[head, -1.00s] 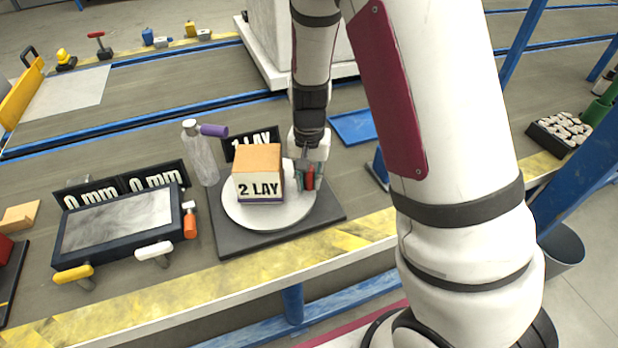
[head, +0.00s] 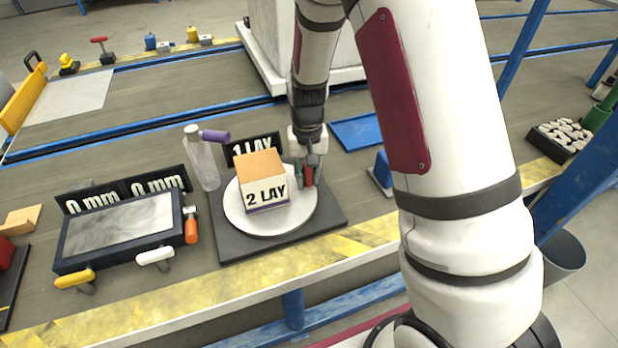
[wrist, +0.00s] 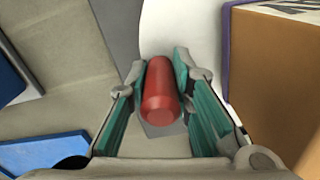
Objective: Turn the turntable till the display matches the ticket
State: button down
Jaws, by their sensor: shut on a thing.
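The turntable is a white round plate (head: 242,220) on a dark square base (head: 330,208). A tan-topped box (head: 264,180) stands on the plate, its front face printed "2 LAY". My gripper (head: 307,174) is at the plate's right side, beside the box. In the wrist view, its teal pads (wrist: 160,85) are shut on an upright red handle (wrist: 160,95). The handle's foot is hidden.
A clear bottle (head: 204,165) with a purple part stands close left of the turntable. A dark-framed panel (head: 120,228) with two "0 mm" signs lies further left. A blue tray (head: 358,130) and a blue block (head: 382,170) are to the right.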

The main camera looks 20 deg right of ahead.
aim_at(292, 171)
jog(key=shift+w+a+n+p, duration=0.15)
jog(key=shift+w+n+p, duration=0.2)
jog(key=shift+w+n, duration=1.05)
jog(key=shift+w+a+n+p, duration=0.2)
jog(key=shift+w+n, duration=0.2)
jog(key=shift+n, duration=0.25)
jog(key=shift+w+a+n+p, duration=0.2)
jog(key=shift+w+n, duration=0.2)
jog(key=shift+n, duration=0.25)
jog(key=shift+w+a+n+p, duration=0.45)
jog(key=shift+w+n, duration=0.4)
jog(key=shift+n, duration=0.35)
jog(key=shift+w+a+n+p, duration=0.4)
jog(key=shift+w+a+n, duration=0.4)
jog(key=shift+n, duration=0.4)
jog(key=shift+w+a+n+p, duration=0.3)
jog(key=shift+a+n, duration=0.2)
jog(key=shift+n, duration=0.2)
jog(key=shift+w+a+n+p, duration=0.25)
jog(key=shift+a+n, duration=0.25)
jog(key=shift+n, duration=0.2)
jog(key=shift+w+a+n+p, duration=0.3)
jog(key=shift+a+n, duration=0.45)
jog(key=shift+n, duration=0.25)
jog(key=shift+w+a+n+p, duration=0.2)
jog(key=shift+a+n+p, duration=0.15)
jog(key=shift+a+n, duration=1.35)
jog(key=shift+n, duration=0.4)
jog(key=shift+a, duration=0.15)
